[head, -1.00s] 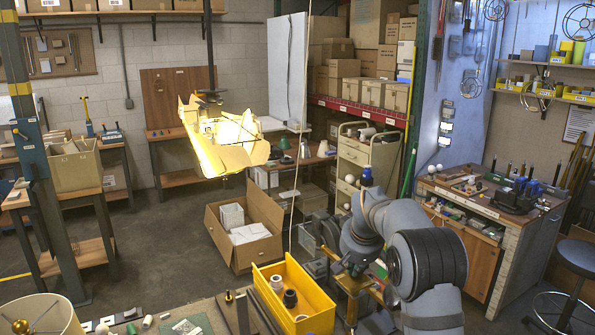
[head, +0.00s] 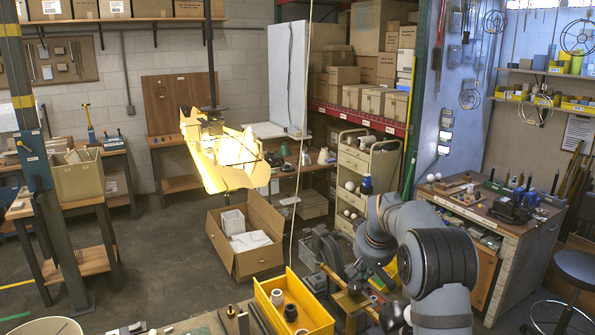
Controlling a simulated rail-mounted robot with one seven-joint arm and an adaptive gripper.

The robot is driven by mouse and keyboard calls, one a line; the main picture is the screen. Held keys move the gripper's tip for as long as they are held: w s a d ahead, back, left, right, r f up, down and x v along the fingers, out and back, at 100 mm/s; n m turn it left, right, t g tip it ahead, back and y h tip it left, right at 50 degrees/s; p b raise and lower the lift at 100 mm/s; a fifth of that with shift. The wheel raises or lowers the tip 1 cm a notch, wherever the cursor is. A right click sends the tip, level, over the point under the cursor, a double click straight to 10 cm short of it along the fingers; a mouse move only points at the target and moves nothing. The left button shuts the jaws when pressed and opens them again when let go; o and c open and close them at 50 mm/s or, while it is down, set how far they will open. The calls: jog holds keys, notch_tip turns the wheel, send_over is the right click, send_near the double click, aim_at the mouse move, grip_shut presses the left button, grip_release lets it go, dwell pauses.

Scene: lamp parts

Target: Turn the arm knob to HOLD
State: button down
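My arm reaches in from the lower right, and its end points down toward the bench. My gripper (head: 374,279) is a small dark shape below the wrist, partly hidden by my own arm. I cannot tell whether its fingers are open or shut, or whether they touch anything. A brass-coloured fixture (head: 352,301) with dark parts stands just left of and below it. I cannot make out the arm knob or any HOLD mark. A lit, cream-panelled lamp (head: 222,155) hangs from a dark pole at the upper left, well away from my gripper.
A yellow bin (head: 318,318) holding white and dark round parts stands left of the fixture. A thin pale cord (head: 291,205) hangs behind it. An open carton (head: 243,262) is on the floor. A cart (head: 379,160) and a workbench (head: 535,228) stand beyond my arm.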

aim_at(355, 288)
jog(key=shift+f+b, duration=3.25)
jog(key=shift+f, duration=0.4)
jog(key=shift+r, duration=0.1)
